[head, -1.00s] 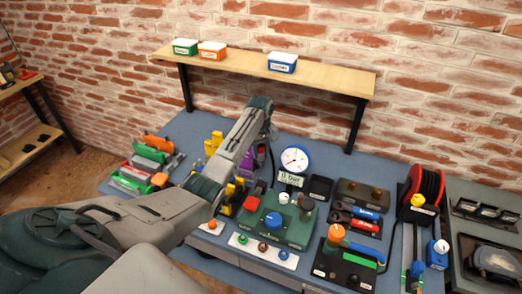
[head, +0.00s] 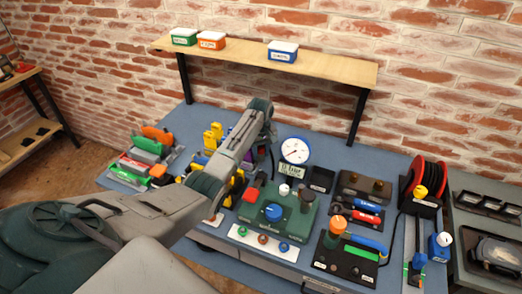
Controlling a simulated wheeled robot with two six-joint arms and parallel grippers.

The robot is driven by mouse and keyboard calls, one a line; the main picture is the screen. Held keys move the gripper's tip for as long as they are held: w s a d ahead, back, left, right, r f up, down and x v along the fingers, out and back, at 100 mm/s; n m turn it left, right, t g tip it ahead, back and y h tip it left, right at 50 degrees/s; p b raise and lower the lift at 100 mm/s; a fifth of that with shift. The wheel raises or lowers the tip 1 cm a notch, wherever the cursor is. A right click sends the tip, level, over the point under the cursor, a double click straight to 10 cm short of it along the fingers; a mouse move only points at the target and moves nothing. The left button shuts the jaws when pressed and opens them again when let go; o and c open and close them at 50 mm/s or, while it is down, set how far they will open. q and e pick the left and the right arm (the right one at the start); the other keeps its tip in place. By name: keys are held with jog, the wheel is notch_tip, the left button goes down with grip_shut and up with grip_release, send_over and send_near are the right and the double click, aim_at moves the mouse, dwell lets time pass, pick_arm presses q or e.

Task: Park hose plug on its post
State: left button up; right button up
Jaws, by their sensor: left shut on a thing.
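My left arm comes in from the lower left and bends down at its far end. My left gripper (head: 270,138) is there, above the back middle of the bench, left of the round gauge. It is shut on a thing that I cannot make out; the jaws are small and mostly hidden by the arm. I cannot tell for sure which thing is the hose plug or its post. A black board (head: 342,262) at the front right carries an orange-topped upright fitting (head: 338,223) and a blue handle-like part (head: 367,244). My right gripper is not in view.
A green panel (head: 295,222) with a blue knob and a white-faced gauge (head: 294,151) stand mid-bench. A red hose reel (head: 428,177) is at right, with a thin black line hanging beside it. Coloured tools crowd the left. A wooden shelf (head: 330,72) holds three small boxes.

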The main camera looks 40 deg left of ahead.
pick_arm(q)
jog(key=shift+f+b, duration=1.4)
jog(key=shift+f, duration=1.4)
jog(key=shift+p, duration=0.3)
jog(key=shift+f, duration=0.25)
jog(key=shift+f+b, duration=0.8)
jog(key=shift+f, duration=0.25)
jog(key=o, duration=1.5)
